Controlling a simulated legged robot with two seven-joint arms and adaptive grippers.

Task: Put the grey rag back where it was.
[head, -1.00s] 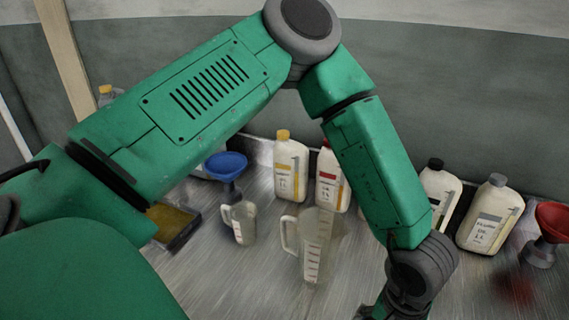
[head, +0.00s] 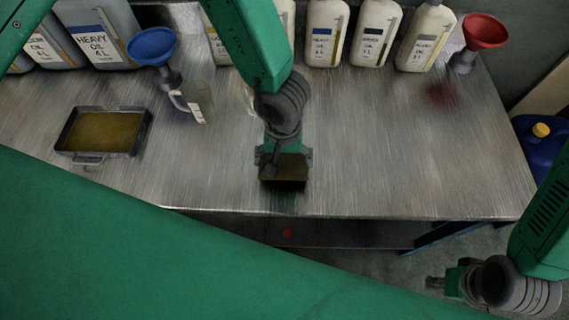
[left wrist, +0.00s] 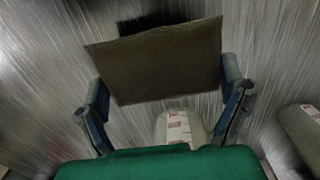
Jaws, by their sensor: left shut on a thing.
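My left gripper (head: 283,160) is shut on the rag (head: 284,182), a flat, dark brown-grey cloth. In the left wrist view the rag (left wrist: 160,62) spans between the two fingers (left wrist: 168,108), with a dark shadow behind it. It is over the front middle of the metal table (head: 380,165); the gap beneath it is hard to judge. My right gripper (head: 445,282) is beyond the table's front edge at lower right, with no thing visible in it; its jaws are too small to read. A blurred dark red patch (head: 440,95) shows on the table near the red funnel.
A tray of yellowish oil (head: 103,132) is at left, near a blue funnel (head: 153,48) and a small jug (head: 193,101). Oil bottles (head: 372,32) line the back, with a red funnel (head: 484,32) at back right. The table's right front is clear.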

